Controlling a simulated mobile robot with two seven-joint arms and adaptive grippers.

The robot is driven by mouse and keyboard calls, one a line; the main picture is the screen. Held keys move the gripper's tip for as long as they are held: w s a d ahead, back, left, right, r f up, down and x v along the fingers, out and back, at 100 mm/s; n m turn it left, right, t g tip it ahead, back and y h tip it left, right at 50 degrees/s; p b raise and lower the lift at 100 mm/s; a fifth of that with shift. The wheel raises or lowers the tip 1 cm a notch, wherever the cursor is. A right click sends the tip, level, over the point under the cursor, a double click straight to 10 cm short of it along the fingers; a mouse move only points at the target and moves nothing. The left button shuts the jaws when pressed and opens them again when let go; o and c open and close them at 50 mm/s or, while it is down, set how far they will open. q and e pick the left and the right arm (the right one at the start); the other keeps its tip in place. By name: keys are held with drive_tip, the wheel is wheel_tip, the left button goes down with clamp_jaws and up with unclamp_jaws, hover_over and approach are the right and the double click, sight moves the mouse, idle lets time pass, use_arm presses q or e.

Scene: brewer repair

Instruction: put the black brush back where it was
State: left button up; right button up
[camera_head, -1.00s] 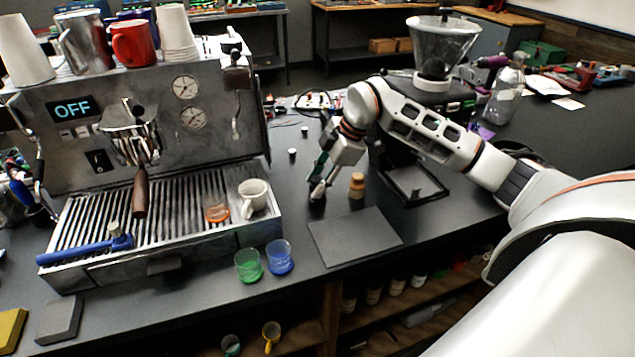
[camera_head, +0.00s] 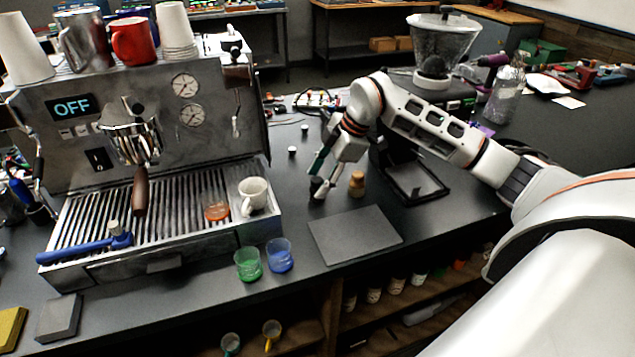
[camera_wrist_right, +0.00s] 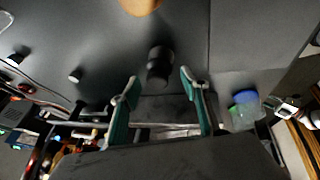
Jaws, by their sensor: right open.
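The black brush (camera_wrist_right: 159,65) shows in the right wrist view as a short dark cylinder, seemingly upright on the dark counter. It is just beyond and between my right fingertips, with a gap on both sides. My right gripper (camera_wrist_right: 160,92) is open with nothing between its fingers. In the head view my right gripper (camera_head: 322,178) is tilted down to the counter right of the coffee machine. The brush (camera_head: 316,187) is a small dark shape there, partly covered by the fingers. My left gripper is not in view.
A small wooden-topped piece (camera_head: 357,184) stands close to the right of the gripper. A flat grey mat (camera_head: 355,236) lies in front. Green (camera_head: 248,265) and blue (camera_head: 280,257) glasses stand by the coffee machine (camera_head: 130,150). A grinder (camera_head: 435,60) is behind my arm.

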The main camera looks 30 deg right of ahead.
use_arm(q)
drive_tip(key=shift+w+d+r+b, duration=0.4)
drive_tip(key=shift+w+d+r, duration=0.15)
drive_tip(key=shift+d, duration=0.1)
use_arm(e)
drive_tip(key=v, duration=0.6)
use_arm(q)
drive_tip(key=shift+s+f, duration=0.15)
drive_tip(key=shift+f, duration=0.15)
use_arm(e)
drive_tip(key=shift+s+r, duration=0.1)
drive_tip(key=shift+s, duration=0.05)
